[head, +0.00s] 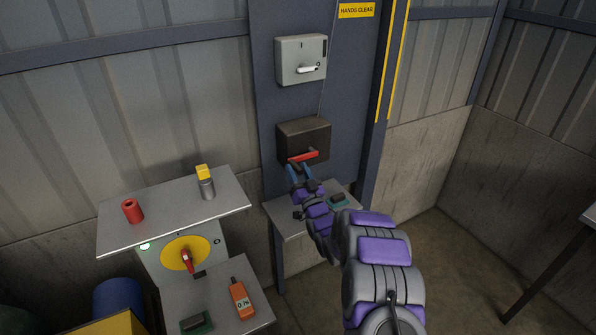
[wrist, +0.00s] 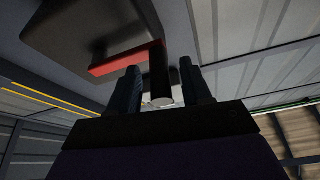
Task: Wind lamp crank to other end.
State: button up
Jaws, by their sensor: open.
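A dark brown box (head: 303,137) is fixed to the blue-grey panel and carries a crank with a red arm (head: 303,156). In the wrist view the red arm (wrist: 118,61) runs across the box face to a dark round handle (wrist: 160,82) with a pale end. My gripper (head: 299,171) is open just below the crank. In the wrist view its two fingers (wrist: 160,68) stand on either side of the handle, with a small gap seen on the right. Whether the left finger touches it cannot be told. No lamp can be made out for certain.
A grey box (head: 301,60) with a white handle sits above. A small shelf (head: 290,218) with a green-based block lies below my gripper. At left, a table (head: 160,215) holds a red cylinder and a yellow-topped cylinder. A yellow dial (head: 185,254) has a red handle.

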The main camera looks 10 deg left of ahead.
jog(key=shift+w+a+r, duration=0.2)
jog(key=shift+w+a, duration=0.2)
jog(key=shift+a, duration=0.4)
jog(key=shift+w+d+r, duration=0.1)
jog(key=shift+d+r, duration=0.1)
jog(key=shift+d, duration=0.85)
jog(key=shift+a, duration=0.1)
jog(key=c, duration=0.3)
jog(key=shift+a+f, duration=0.1)
jog(key=shift+a, duration=0.4)
jog(key=c, duration=0.3)
grip_shut()
jog(key=shift+d, duration=0.15)
